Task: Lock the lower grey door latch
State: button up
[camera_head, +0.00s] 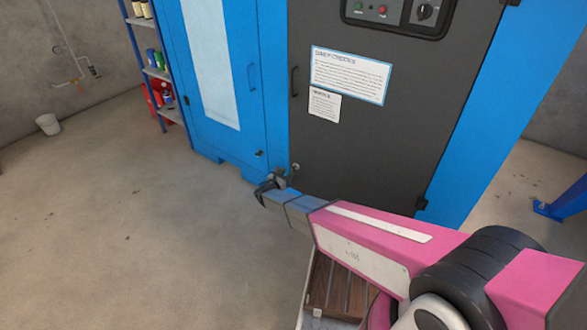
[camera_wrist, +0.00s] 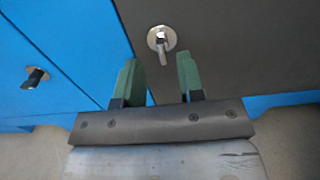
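The lower grey door latch (camera_wrist: 161,42) is a round silver plate with a short lever that points down, leaning slightly right in the wrist view. It sits near the lower left corner of the dark grey door (camera_wrist: 230,45). In the head view the latch (camera_head: 295,168) shows small, just beyond my gripper. My gripper (camera_wrist: 160,62) is open, with two green fingers apart. In the wrist view the lever's lower end appears in the gap between the fingertips. I cannot tell whether they touch it. My gripper also shows in the head view (camera_head: 268,188), low before the cabinet.
A second latch (camera_wrist: 35,77) with a dark lever is on the blue door at left. The grey door has a black handle (camera_head: 293,82) higher up and two paper notices (camera_head: 348,75). A shelf rack (camera_head: 155,72) stands at left.

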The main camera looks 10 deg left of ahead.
aim_at(293, 167)
jog(key=x, duration=0.5)
jog(key=shift+w+d, duration=0.15)
jog(key=shift+w, duration=0.2)
grip_shut()
